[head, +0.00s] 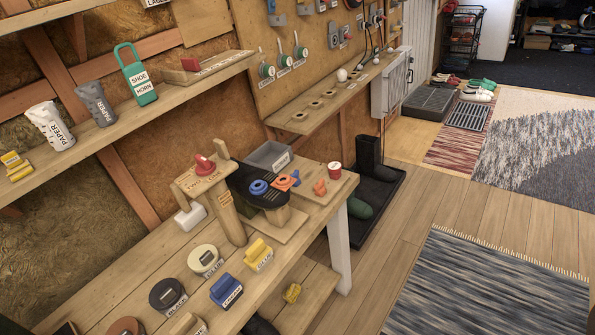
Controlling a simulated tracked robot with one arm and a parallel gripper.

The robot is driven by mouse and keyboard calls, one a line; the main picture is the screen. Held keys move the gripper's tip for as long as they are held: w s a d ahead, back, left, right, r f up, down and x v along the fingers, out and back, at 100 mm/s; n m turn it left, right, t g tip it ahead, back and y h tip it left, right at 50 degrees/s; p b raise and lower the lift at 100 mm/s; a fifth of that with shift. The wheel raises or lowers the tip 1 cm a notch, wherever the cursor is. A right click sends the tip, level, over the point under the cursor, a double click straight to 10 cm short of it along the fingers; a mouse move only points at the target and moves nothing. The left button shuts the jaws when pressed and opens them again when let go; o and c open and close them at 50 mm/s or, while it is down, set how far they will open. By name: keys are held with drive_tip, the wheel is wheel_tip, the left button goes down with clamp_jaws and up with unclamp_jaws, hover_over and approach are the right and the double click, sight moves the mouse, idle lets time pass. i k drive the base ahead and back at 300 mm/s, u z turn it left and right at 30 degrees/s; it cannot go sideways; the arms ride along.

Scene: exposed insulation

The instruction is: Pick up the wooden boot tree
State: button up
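I cannot tell for sure which thing is the wooden boot tree. On the workbench (265,275), a pale wooden upright piece (229,215) stands under a flat wooden top (190,184) with a red knob (204,165) on it. A small wooden upright (222,149) shows just behind it. To its right, a black sole-shaped piece (249,182) rests on a wooden stand and bears blue and orange rings. My gripper does not show in the view.
Tins and labelled brushes (226,290) lie at the bench's front. A grey tray (268,157) stands behind.

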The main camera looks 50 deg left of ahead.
sight(214, 186)
drive_tip(key=u, duration=0.3)
drive_tip(key=i, duration=1.35)
drive_tip(key=u, duration=0.8)
drive_tip(key=k, duration=0.8)
drive_tip(key=u, duration=0.2)
drive_tip(key=i, duration=0.85)
drive_tip(key=z, duration=0.05)
